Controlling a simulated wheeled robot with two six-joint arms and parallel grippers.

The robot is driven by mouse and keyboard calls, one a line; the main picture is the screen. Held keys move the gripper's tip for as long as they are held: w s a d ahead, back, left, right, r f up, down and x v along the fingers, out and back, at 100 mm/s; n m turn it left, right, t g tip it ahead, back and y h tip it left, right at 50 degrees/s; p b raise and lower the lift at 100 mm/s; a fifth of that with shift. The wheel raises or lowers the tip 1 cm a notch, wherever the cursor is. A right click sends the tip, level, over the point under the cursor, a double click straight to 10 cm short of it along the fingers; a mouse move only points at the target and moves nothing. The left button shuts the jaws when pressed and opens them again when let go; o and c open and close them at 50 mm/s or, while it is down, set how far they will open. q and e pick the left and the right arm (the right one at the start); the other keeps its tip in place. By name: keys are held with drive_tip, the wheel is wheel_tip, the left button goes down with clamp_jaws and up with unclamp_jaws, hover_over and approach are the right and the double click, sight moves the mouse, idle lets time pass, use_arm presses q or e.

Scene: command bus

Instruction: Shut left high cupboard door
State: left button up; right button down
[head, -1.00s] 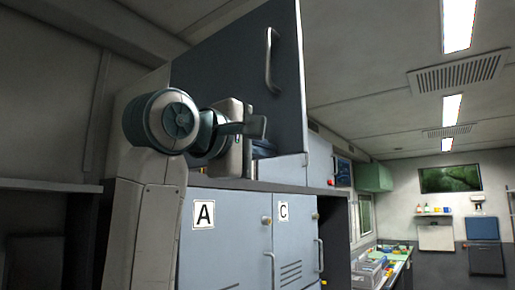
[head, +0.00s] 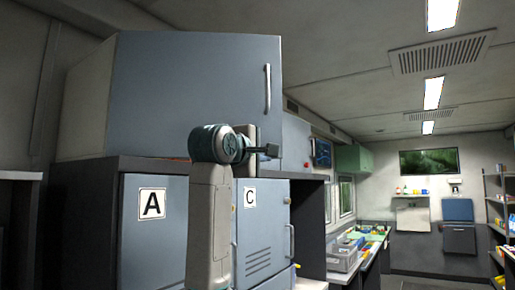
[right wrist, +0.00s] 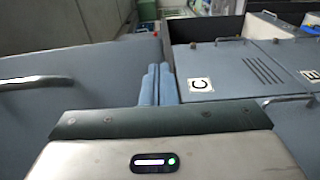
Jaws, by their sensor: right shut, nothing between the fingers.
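The left high cupboard door (head: 185,95) is a blue-grey panel with a vertical bar handle (head: 267,90) near its right edge. In the head view its outer face covers most of the cupboard front, and its right edge still stands out in front of the neighbouring high door, so it looks ajar. My right gripper (head: 268,151) is by the door's lower right part, below the handle. Its blue fingers (right wrist: 157,85) are together and empty in the right wrist view. Whether they touch the door is unclear. My left gripper is out of view.
Below are lower cupboards, with door A (head: 152,220) and door C (head: 258,225); C also shows in the right wrist view (right wrist: 225,72). Beyond is a second high door (head: 296,140). A counter with bins (head: 345,255) stands farther back; the aisle on the right is clear.

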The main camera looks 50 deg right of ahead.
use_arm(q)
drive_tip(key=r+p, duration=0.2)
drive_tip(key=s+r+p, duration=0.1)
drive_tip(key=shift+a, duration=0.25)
use_arm(e)
drive_tip(key=w+d+t, duration=0.1)
drive_tip(key=w+d, duration=0.3)
drive_tip(key=w, duration=0.4)
drive_tip(key=w+d+n+t, duration=0.1)
drive_tip(key=w+d, duration=0.4)
drive_tip(key=w, duration=0.3)
drive_tip(key=shift+w+d+r+n+y, duration=0.15)
drive_tip(key=shift+w+n+y, duration=0.15)
drive_tip(key=shift+y, duration=0.1)
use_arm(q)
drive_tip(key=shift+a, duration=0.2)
